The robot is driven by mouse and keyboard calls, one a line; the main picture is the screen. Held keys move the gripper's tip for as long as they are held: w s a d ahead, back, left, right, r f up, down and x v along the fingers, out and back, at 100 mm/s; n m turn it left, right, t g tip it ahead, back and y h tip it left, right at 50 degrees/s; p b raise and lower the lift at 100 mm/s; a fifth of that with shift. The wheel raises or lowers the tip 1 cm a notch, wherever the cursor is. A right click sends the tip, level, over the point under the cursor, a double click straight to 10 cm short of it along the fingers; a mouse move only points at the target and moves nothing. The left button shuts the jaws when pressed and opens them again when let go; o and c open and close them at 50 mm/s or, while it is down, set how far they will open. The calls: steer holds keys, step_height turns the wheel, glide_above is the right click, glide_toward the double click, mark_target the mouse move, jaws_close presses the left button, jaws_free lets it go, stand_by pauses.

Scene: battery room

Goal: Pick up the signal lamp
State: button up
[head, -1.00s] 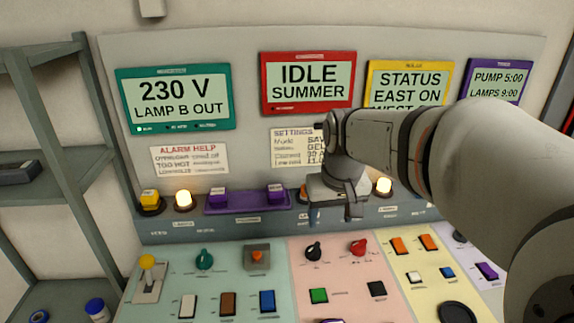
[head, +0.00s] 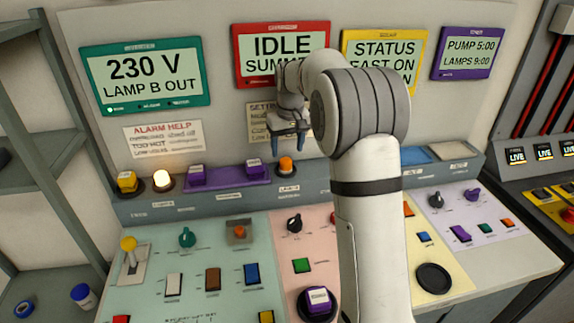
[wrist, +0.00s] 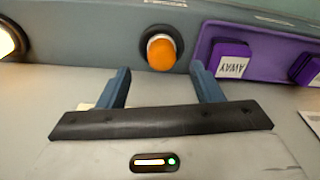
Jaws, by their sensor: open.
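An unlit orange lamp (head: 286,166) with a dark base stands on the console's back ledge, right of the purple tray. In the wrist view this orange lamp (wrist: 161,52) lies just beyond and between the fingertips. My gripper (head: 288,143) is open and empty, pointing down, just above the lamp in the head view. Its two blue fingers also show in the wrist view (wrist: 160,70), apart with nothing between them. A lit lamp (head: 162,180) stands left of the purple tray. Another lit lamp (wrist: 8,40) is cut off at the wrist view's left edge.
The purple tray (head: 236,183) beside the orange lamp holds purple blocks; one (wrist: 231,57) reads AWAY in the wrist view. An upright panel with screens stands behind. Switches and knobs cover the sloping front. My arm hides part of the console.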

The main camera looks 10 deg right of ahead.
mark_target(286, 159)
steer(key=f, duration=0.3)
steer(key=f+p, duration=0.1)
steer(key=f, duration=0.1)
steer(key=shift+w+a+f, duration=0.2)
steer(key=shift+w, duration=0.15)
steer(key=c, duration=1.1)
